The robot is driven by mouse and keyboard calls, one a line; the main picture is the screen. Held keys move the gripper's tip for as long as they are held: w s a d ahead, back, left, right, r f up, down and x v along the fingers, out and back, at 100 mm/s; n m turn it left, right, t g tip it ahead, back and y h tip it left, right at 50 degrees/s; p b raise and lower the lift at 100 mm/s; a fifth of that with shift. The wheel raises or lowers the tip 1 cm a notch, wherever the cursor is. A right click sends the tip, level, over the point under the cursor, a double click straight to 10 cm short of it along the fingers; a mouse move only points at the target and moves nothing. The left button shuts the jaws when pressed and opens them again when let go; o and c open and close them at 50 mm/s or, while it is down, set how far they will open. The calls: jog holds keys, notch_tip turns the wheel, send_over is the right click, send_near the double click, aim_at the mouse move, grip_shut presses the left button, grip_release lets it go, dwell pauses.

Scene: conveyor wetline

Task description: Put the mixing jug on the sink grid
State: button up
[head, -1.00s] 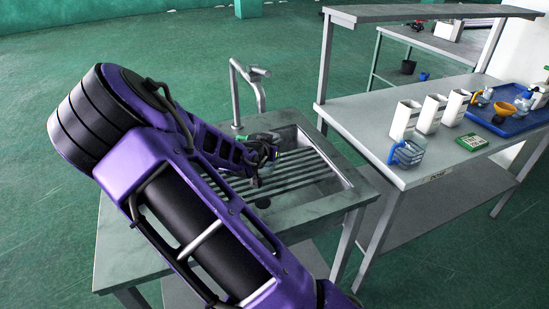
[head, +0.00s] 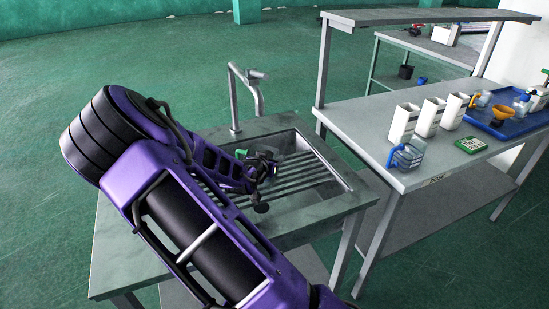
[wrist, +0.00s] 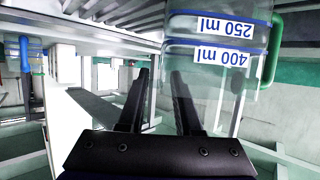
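A clear jug with a green handle (wrist: 272,50) and blue-lined 250 ml and 400 ml marks fills the upper right of the wrist view, upside down there. In the head view its green part (head: 241,153) shows just behind my gripper; my arm hides most of the rest. My gripper (wrist: 158,75) has its fingers apart, with nothing seen between them; the jug is beside or around the right finger, I cannot tell which. The sink grid (head: 315,174) lies in the basin under my gripper; its bars (wrist: 110,38) also show in the wrist view. The jug's base is hidden.
A tap (head: 234,95) rises behind the sink. On the steel table at right stand a blue-handled jug (head: 408,155), several white containers (head: 432,117), a green box (head: 471,145) and a blue tray (head: 505,126) with items. The right part of the grid is clear.

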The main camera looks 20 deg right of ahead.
jog(key=shift+r, duration=0.1)
jog(key=shift+a+r, duration=0.1)
jog(key=shift+r, duration=0.1)
jog(key=p+v, duration=0.2)
jog(key=v, duration=1)
jog(key=shift+f, duration=0.2)
